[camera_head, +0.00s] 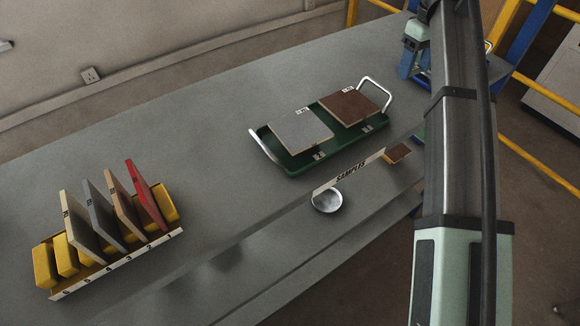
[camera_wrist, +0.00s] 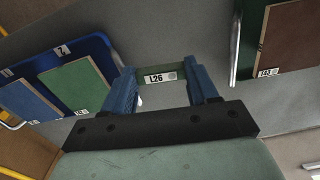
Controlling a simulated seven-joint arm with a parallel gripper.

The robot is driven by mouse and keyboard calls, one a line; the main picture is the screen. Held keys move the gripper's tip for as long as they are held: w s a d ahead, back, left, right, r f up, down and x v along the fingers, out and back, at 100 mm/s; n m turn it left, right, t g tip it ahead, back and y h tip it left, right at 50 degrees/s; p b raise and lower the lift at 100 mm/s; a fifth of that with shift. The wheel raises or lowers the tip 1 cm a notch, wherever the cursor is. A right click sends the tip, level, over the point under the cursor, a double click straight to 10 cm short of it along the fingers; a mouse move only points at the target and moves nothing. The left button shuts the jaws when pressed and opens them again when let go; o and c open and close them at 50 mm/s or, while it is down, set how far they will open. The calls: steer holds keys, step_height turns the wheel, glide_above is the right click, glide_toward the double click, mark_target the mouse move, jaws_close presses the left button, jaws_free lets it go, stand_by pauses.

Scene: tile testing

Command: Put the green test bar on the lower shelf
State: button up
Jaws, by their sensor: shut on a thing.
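A dark green test bar with a white label reading L26 (camera_wrist: 181,73) is between the blue fingers of my gripper (camera_wrist: 168,88) in the wrist view. My gripper is shut on it, and bare grey bench shows beyond. In the head view my gripper (camera_head: 411,66) is at the far right end of the bench, partly hidden by my arm; the bar cannot be made out there. The lower shelf (camera_head: 290,262) runs along the bench's front, below the worktop. A strip marked SAMPLES (camera_head: 349,173) stands at the worktop's front edge, near a brown block (camera_head: 398,152).
A green tray (camera_head: 289,162) holds a grey and a brown tile. A round metal dish (camera_head: 327,201) is near the strip. A yellow rack (camera_head: 167,206) holds upright tiles at left. A blue tray (camera_wrist: 113,64) holds blue and green tiles. The worktop between rack and green tray is clear.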

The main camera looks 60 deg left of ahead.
steer(key=w+d+f+m, duration=0.3)
steer(key=d+f, duration=0.2)
steer(key=d, duration=0.6)
steer(key=w+d+f+m, duration=0.3)
steer(key=w+d+f, duration=0.1)
steer(key=d, duration=0.7)
steer(key=w+d+f+m, duration=0.3)
steer(key=d+f, duration=0.2)
steer(key=d, duration=0.6)
steer(key=d+f+m, duration=0.4)
steer(key=d, duration=0.7)
steer(key=d+f+m, duration=0.4)
steer(key=d+f, duration=0.1)
steer(key=d, duration=0.5)
steer(key=n, duration=1.4)
glide_above(391, 194)
steer(key=f, duration=1.9)
steer(key=shift+s+d+f, duration=0.2)
steer(key=shift+s+d, duration=0.05)
steer(key=shift+d, duration=0.05)
steer(key=shift+w+a+n, duration=0.25)
steer(key=shift+w+n, duration=0.05)
steer(key=shift+n, duration=1.7)
